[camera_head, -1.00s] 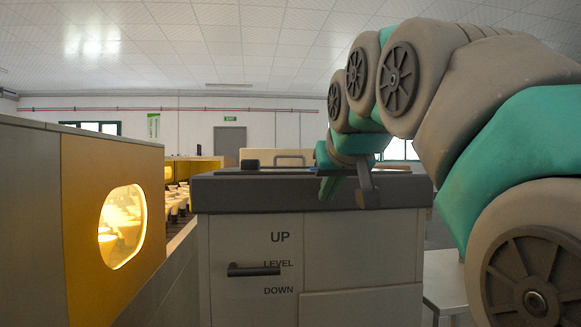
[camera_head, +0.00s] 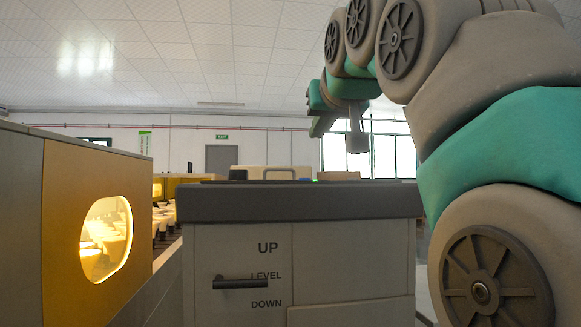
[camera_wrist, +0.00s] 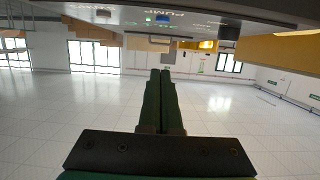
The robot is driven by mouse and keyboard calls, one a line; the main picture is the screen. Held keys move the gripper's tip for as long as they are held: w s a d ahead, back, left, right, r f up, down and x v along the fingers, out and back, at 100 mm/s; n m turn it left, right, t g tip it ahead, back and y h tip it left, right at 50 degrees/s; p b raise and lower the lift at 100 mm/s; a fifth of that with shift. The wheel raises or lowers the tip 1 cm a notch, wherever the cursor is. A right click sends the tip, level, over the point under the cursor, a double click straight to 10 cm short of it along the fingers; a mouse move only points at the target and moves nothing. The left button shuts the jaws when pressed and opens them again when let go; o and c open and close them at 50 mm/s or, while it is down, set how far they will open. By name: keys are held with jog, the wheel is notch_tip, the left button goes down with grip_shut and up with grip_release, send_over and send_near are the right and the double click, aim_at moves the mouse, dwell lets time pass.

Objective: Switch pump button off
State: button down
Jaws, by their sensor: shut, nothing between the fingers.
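The word PUMP shows upside down on a grey panel (camera_wrist: 215,18) at the top of the wrist view. Beside the word are a small lit green spot (camera_wrist: 148,18) and a small blue round part (camera_wrist: 163,19); I cannot tell which is the button or how it is set. My gripper (camera_wrist: 160,73) is shut and empty, its fingers together below the panel in that picture and apart from it. In the head view my gripper (camera_head: 318,130) hangs in the air above the cabinet top.
A cabinet (camera_head: 330,250) with a dark top edge fills the middle, with a black lever handle (camera_head: 246,283) at LEVEL, between UP and DOWN. A yellow housing with a glowing window (camera_head: 105,238) stands at the left.

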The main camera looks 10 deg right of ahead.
jog(key=shift+w, duration=0.1)
send_over(305, 179)
jog(key=s, duration=0.1)
notch_tip(305, 179, down, 2)
jog(key=shift+s+d+f, duration=0.1)
jog(key=shift+f, duration=0.15)
jog(key=shift+f+b, duration=0.45)
jog(key=shift+f, duration=1.55)
